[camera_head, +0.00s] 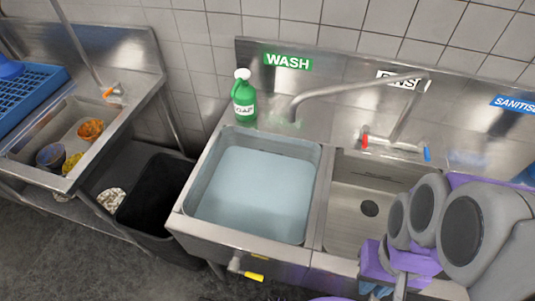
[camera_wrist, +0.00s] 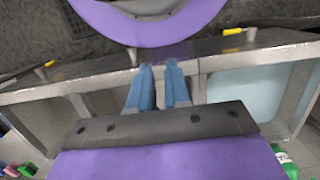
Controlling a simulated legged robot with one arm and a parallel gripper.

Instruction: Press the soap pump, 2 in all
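The soap pump is a green bottle (camera_head: 243,103) with a white pump top (camera_head: 242,74) and a white label. Part of a green bottle (camera_wrist: 284,162) shows at the lower right edge of the wrist view. My gripper (camera_wrist: 159,67) has two blue fingers with a narrow gap and nothing between them. It is over the sink's front edge, well apart from the bottle. In the head view, my arm hides most of the gripper at the lower right.
A water-filled basin (camera_head: 203,205) lies in front of the bottle, with an empty rinse basin (camera_head: 345,205) to its right. A curved faucet (camera_head: 350,88) reaches over from the right. A black bin (camera_head: 150,205) stands left. A yellow-handled valve (camera_head: 253,276) sticks out in front.

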